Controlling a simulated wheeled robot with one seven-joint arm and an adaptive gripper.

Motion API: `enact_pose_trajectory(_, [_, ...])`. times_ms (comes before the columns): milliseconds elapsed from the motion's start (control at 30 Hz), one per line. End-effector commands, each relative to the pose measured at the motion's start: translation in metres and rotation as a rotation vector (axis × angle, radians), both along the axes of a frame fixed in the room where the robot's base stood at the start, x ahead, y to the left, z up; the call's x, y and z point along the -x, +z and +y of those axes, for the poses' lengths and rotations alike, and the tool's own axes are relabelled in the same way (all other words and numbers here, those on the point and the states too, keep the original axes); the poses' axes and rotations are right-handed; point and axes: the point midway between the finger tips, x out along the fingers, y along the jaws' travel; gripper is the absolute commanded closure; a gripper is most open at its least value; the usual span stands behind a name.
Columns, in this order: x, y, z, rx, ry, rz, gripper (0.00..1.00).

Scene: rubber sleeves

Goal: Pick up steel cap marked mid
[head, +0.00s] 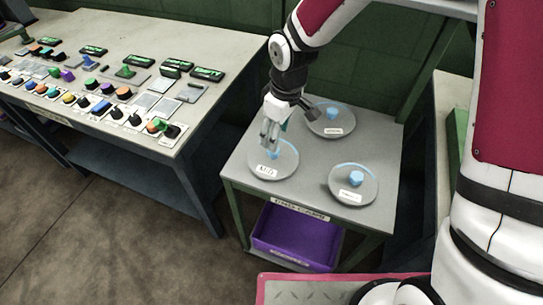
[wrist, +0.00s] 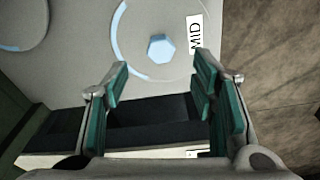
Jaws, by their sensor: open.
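The steel cap marked MID (head: 287,166) is a round grey disc with a white label, a pale blue arc and a blue hexagonal knob (wrist: 161,48). It lies at the left of the small grey table in the head view. In the wrist view the cap (wrist: 183,20) fills the upper middle, with its MID label at the right. My gripper (head: 270,135) is above the knob, and partly hides it in the head view. In the wrist view my gripper (wrist: 161,72) has its teal-padded fingers wide apart, with nothing between them. The knob shows just beyond the fingertips.
Two similar caps lie on the small table (head: 305,190), one at the back (head: 331,122) and one at the front right (head: 353,186). A purple bin (head: 296,236) sits below. A bench (head: 170,85) with many buttons and sleeves stands at the left.

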Motion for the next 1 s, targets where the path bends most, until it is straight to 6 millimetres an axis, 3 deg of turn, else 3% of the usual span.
enact_pose_trajectory(100, [-0.001, -0.018, 0.002, 0.001, 0.0, 0.003, 0.48])
enact_pose_trajectory(367, [-0.001, -0.035, 0.004, 0.001, 0.0, 0.002, 0.48])
enact_pose_trajectory(633, [-0.003, -0.071, 0.01, 0.001, 0.0, 0.002, 0.48])
enact_pose_trajectory(967, [-0.005, -0.078, 0.01, 0.0, -0.002, -0.001, 0.48])
enact_pose_trajectory(1000, [-0.005, -0.078, 0.011, 0.0, -0.002, -0.001, 0.55])
